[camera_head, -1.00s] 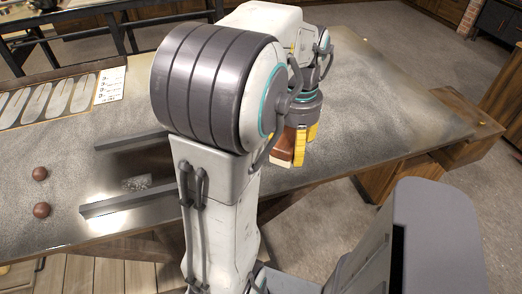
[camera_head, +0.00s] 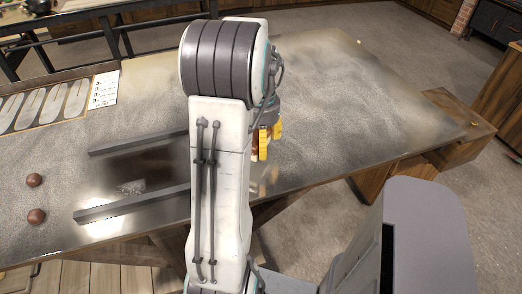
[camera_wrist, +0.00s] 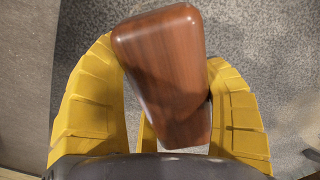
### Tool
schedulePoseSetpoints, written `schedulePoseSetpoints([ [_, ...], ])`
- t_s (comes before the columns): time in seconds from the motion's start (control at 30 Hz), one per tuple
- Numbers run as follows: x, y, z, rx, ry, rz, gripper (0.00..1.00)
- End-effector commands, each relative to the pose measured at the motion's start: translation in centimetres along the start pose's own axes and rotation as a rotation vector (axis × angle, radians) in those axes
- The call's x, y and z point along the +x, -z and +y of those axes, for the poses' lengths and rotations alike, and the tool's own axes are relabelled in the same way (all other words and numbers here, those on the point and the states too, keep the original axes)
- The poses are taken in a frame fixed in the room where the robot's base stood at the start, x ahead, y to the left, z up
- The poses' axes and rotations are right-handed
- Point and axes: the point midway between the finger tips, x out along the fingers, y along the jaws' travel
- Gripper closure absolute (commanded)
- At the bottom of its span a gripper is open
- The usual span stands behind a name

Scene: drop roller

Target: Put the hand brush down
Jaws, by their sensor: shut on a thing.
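The hand brush (camera_wrist: 165,70) shows in the wrist view as a reddish-brown wooden block, slightly tilted between two yellow fingers. My gripper (camera_wrist: 160,85) is shut on it. No bristles show in this view. In the head view my gripper (camera_head: 267,140) hangs over the front part of the worktable, just right of my arm. The brush is mostly hidden there behind the arm and fingers. I cannot tell whether it touches the tabletop.
The worktable (camera_head: 350,100) has a wide clear area to the right. Two dark rails (camera_head: 130,205) lie left of my arm, with two brown balls (camera_head: 35,216) farther left. A tray of grey oval pieces (camera_head: 60,100) is at the back left. A wooden box (camera_head: 455,115) adjoins the right end.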

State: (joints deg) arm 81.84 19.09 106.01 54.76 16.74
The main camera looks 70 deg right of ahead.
Motion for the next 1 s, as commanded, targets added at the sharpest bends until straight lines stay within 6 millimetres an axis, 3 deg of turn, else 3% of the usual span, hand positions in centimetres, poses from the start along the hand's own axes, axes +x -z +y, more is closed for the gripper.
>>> schedulePoseSetpoints([
  [0.5, 4.0, 0.1, -0.1, 0.0, 0.0, 0.0, 0.65],
  [0.97, 4.6, 0.1, -0.1, 0.0, 0.0, 0.001, 0.65],
  [1.0, 4.5, 0.1, -0.1, 0.0, 0.0, 0.001, 0.28],
])
